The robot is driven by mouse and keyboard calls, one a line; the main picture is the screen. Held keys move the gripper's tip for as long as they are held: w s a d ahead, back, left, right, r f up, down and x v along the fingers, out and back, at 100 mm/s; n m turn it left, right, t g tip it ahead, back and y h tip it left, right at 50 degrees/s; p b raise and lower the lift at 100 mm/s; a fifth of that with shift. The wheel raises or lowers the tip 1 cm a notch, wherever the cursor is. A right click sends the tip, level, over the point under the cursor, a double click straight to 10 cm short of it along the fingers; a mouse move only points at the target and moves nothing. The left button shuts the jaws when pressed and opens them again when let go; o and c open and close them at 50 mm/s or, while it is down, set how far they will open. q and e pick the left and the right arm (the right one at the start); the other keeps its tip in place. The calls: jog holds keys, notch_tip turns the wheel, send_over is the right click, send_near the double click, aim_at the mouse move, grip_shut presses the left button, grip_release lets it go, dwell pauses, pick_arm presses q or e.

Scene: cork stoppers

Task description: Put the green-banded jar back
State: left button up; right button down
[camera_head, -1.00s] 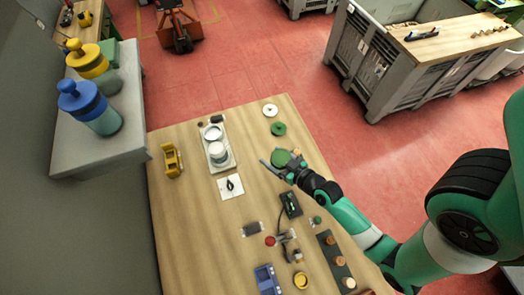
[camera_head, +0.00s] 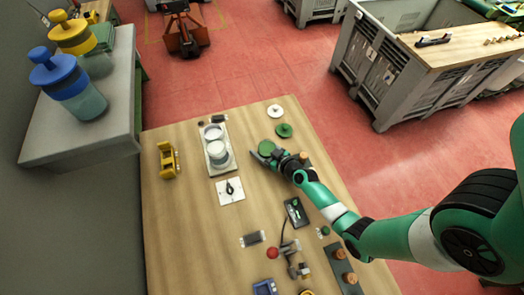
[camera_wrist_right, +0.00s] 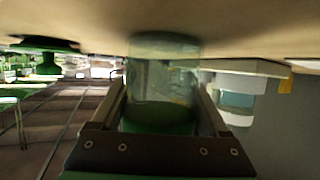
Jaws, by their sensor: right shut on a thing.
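The green-banded jar (camera_head: 266,148) shows from above as a green disc near the far end of the wooden table. My right gripper (camera_head: 268,158) is shut on it. In the right wrist view the clear jar (camera_wrist_right: 163,75), with green at the lower end in the picture, is between the two fingers. I cannot tell whether it touches the table. A pale tray (camera_head: 225,170) is left of the gripper. It has a white-topped jar (camera_head: 217,156) and a white ring-shaped spot (camera_head: 213,132) beyond it. My left gripper is not in view.
A green disc (camera_head: 284,130) and a white disc (camera_head: 275,111) lie beyond the gripper. A yellow tool (camera_head: 167,160) is left of the tray. A white card (camera_head: 230,191) lies in front of it. A grey shelf (camera_head: 120,110) stands at the left. Bare table separates jar and tray.

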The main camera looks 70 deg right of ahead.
jog(key=shift+w+r, duration=0.1)
jog(key=shift+r, duration=0.05)
jog(key=shift+c, duration=1.6)
grip_release()
jog(key=shift+f, duration=0.25)
jog(key=o, duration=0.3)
jog(key=shift+r, duration=0.35)
jog(key=v, duration=1.2)
jog(key=shift+p, duration=0.3)
